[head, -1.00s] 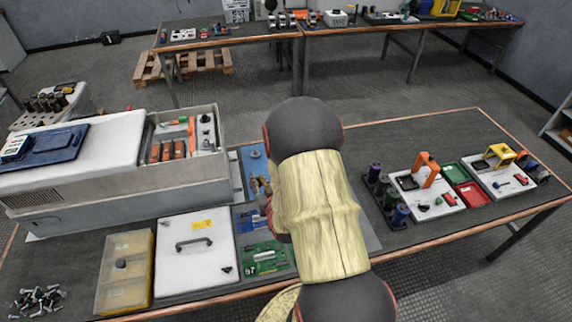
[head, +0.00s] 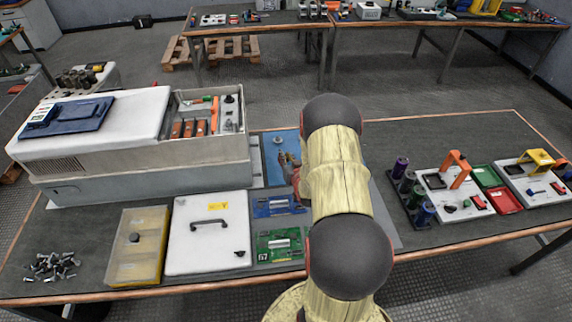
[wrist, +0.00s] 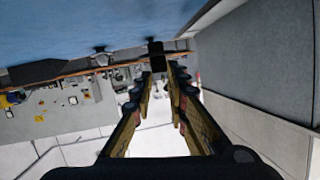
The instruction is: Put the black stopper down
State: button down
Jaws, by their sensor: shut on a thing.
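My gripper (wrist: 158,76) is shut on the small dark block-like black stopper (wrist: 156,50) at its fingertips in the wrist view. The stopper shows close to the blue mat (wrist: 70,25), which fills the top of that view; whether they touch I cannot tell. In the head view my gripper (head: 284,158) is low over the blue mat (head: 270,170), right of the grey cabinet. My arm hides part of the mat. I cannot make out the stopper in the head view.
The open grey cabinet (head: 150,165) stands just left of the mat. A small pale round piece (head: 278,140) is on the mat beside my gripper. Blue (head: 272,206) and green (head: 277,246) boards lie nearer. The grey bench right of my arm has some free room.

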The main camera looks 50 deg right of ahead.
jog(key=shift+w+d+f, duration=0.15)
jog(key=shift+d+f, duration=0.1)
jog(key=shift+f, duration=0.2)
jog(key=shift+f+b, duration=0.8)
jog(key=shift+f, duration=0.5)
jog(key=shift+f, duration=0.2)
jog(key=c, duration=1.9)
grip_release()
jog(key=shift+o, duration=0.8)
jog(key=shift+r, duration=0.15)
